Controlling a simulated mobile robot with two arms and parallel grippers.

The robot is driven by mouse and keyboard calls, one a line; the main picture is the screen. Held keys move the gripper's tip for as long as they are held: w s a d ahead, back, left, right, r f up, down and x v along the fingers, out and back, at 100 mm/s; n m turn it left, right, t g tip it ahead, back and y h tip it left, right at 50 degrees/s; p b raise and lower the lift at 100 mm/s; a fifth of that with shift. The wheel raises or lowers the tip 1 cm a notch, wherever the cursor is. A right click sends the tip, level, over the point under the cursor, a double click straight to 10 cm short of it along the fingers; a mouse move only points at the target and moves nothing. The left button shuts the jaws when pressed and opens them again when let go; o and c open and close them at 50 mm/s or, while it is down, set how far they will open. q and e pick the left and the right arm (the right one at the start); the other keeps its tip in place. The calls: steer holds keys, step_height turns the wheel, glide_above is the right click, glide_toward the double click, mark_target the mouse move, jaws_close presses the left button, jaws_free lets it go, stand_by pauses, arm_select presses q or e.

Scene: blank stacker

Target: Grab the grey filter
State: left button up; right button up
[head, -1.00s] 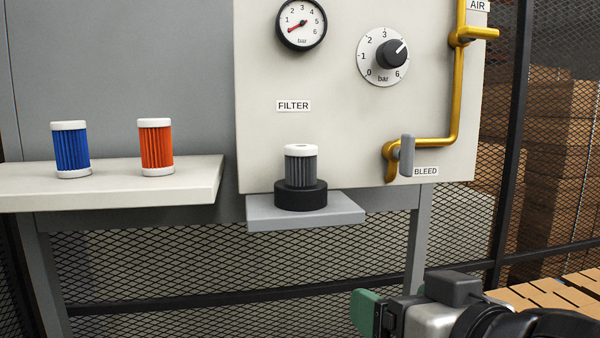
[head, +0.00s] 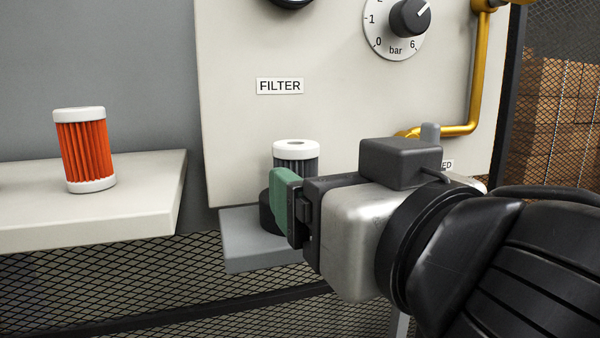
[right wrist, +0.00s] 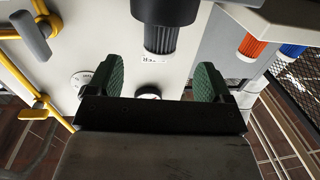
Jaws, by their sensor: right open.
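The grey filter (head: 296,152) has a white cap and dark grey pleats. It stands upright in a black round holder (head: 268,213) on a small grey shelf, below the FILTER label. My right gripper (head: 284,200) is in front of it and hides its lower part and much of the holder. In the right wrist view the grey filter (right wrist: 160,40) hangs from the top, beyond and between the two green fingertips of my right gripper (right wrist: 165,82). The fingers are open, with nothing between them. My left gripper is not in view.
An orange filter (head: 86,150) stands on the pale shelf (head: 110,215) at left. The grey shelf (head: 240,245) juts out below the panel. A yellow pipe (head: 478,80) with a grey bleed handle (head: 430,131) is on the right. A dial (head: 397,30) is above.

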mark_target(306, 174)
steer(key=x, duration=0.3)
steer(key=shift+w, duration=0.1)
steer(key=p+x, duration=0.3)
steer(key=x, duration=0.1)
steer(key=shift+p, duration=0.35)
steer(key=shift+w+a, duration=0.1)
steer(key=shift+w, duration=0.15)
steer(key=shift+w+a+f, duration=0.2)
steer(key=shift+w+f, duration=0.05)
steer(key=shift+w, duration=0.1)
steer(key=shift+s, duration=0.1)
steer(key=c, duration=0.8)
steer(key=shift+c, duration=1.3)
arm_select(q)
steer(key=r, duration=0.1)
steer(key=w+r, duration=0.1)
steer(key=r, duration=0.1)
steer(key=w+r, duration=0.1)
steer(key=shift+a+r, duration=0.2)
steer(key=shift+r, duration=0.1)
